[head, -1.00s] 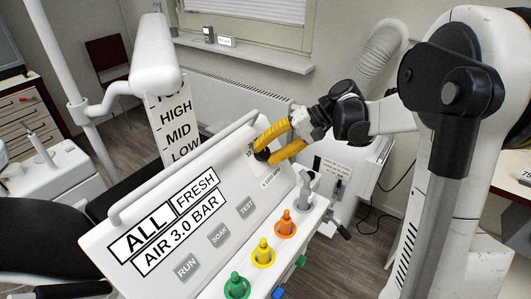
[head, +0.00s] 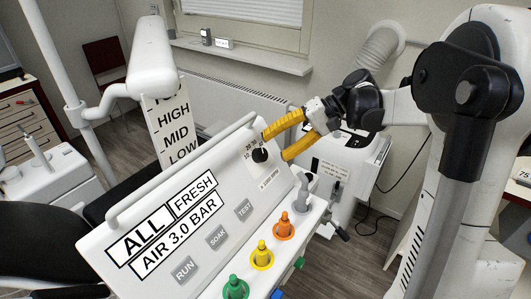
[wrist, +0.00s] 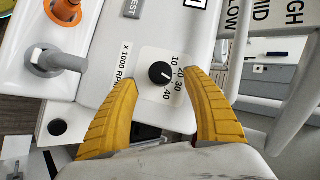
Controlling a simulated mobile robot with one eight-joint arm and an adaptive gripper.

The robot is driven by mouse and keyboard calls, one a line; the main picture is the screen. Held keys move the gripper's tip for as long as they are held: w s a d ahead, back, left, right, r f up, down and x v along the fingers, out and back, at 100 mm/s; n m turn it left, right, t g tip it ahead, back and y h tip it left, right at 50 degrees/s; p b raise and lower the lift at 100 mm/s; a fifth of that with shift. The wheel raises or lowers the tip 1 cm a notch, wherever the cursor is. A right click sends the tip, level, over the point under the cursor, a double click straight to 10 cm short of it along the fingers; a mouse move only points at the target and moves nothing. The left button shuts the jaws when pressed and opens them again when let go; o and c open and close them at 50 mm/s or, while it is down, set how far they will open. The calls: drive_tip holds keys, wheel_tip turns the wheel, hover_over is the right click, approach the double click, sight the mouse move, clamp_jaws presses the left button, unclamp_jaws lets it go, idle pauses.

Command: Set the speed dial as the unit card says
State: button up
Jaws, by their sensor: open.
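The speed dial is a black round knob (head: 260,155) with a white pointer mark, on a white plate at the panel's upper right. In the wrist view the knob (wrist: 160,73) shows numbers 10 to 40 beside it and "X 1000 RPM". Its mark slants toward the number side; I cannot tell exactly which number. My gripper (head: 277,143) has yellow fingers, open and empty, just off the dial. In the wrist view the fingertips (wrist: 162,80) lie either side of the knob, apart from it. No card labelled as unit card is readable; a small card (head: 333,169) behind is too small to read.
The panel (head: 110,248) bears signs "ALL", "FRESH", "AIR 3.0 BAR" and RUN, SOAK, TEST buttons. Green, yellow and orange (head: 284,227) fittings line its front edge. A HIGH/MID/LOW strip (head: 178,135) hangs behind. A rail (head: 180,172) runs along the panel's top.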

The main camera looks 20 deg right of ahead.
drive_tip(key=v, duration=0.7)
drive_tip(key=shift+d+r, duration=0.1)
drive_tip(key=s+a+f+h+b, duration=0.1)
drive_tip(key=s+a+f+h, duration=0.25)
drive_tip(key=s+a, duration=0.4)
drive_tip(key=s+a+f+n+t+h+b, duration=0.1)
drive_tip(key=s+f+n+t+h+b, duration=0.1)
drive_tip(key=s+f+h, duration=0.4)
drive_tip(key=s+n+t, duration=0.1)
drive_tip(key=s+t, duration=0.1)
drive_tip(key=s, duration=0.2)
drive_tip(key=shift+s+a+f+t, duration=0.2)
drive_tip(key=shift+a+f+t, duration=0.1)
drive_tip(key=shift+a+f, duration=0.05)
drive_tip(key=shift+a+h, duration=0.1)
drive_tip(key=shift+h, duration=0.15)
idle(1.1)
